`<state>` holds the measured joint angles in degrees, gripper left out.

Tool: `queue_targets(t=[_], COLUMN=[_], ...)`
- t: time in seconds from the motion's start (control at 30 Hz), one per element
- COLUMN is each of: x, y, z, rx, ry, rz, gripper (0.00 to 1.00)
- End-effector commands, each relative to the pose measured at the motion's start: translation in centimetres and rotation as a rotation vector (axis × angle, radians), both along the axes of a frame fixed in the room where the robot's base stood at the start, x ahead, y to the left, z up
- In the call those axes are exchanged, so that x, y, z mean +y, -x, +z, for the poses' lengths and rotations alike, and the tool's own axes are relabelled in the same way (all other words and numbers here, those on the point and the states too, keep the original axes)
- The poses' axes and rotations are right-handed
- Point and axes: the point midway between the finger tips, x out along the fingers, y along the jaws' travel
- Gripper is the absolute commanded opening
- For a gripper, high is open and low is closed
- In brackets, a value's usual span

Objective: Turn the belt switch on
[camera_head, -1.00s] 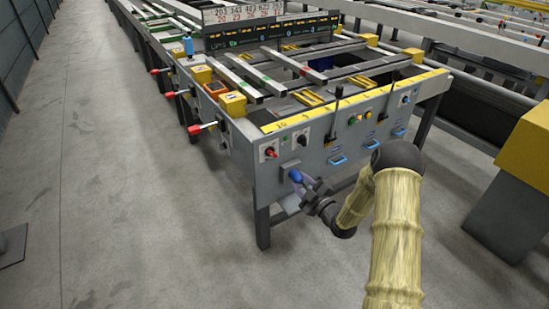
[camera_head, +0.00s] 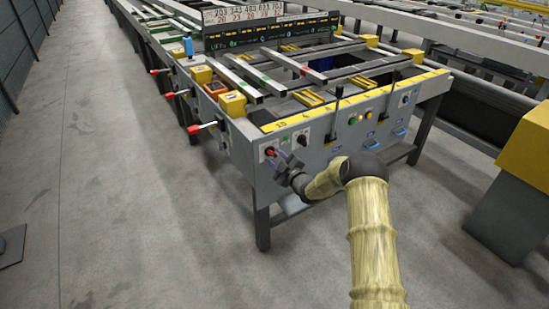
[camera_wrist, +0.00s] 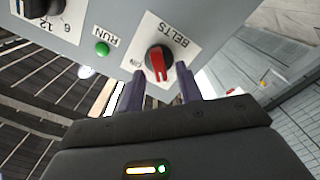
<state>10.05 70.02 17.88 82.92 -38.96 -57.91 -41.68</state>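The belt switch is a black knob with a red pointer (camera_wrist: 158,64) on a white plate labelled BELTS, seen in the wrist view. An ON mark shows at the plate's lower left in that picture. In the head view the red switch (camera_head: 270,151) sits at the left end of the machine's front panel. My gripper (camera_wrist: 158,92) is open, with its two dark fingers on either side of the knob's near edge. I cannot tell whether they touch it. In the head view my gripper (camera_head: 279,161) is at the panel, just below and right of the switch.
A green RUN light (camera_wrist: 102,49) and a black dial (camera_wrist: 40,8) with numbers sit beside the switch plate. The front panel (camera_head: 325,152) also carries levers, yellow buttons and blue handles to the right. Open floor (camera_head: 130,200) lies to the left.

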Motion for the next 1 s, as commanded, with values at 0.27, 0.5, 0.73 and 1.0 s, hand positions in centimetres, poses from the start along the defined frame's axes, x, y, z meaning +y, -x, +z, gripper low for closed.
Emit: queue_targets(t=[0.27, 0.5, 0.73, 1.0], x=[0.9, 0.9, 0.9, 0.9], y=[-1.6, -1.6, -1.5, -1.5], z=[0.0, 0.0, 0.0, 0.0], rx=[0.001, 0.001, 0.001, 0.008], ry=[0.000, 0.000, 0.000, -0.013], rz=[-0.001, -0.001, -0.001, -0.001], gripper=[0.35, 0.34, 0.00, 0.00])
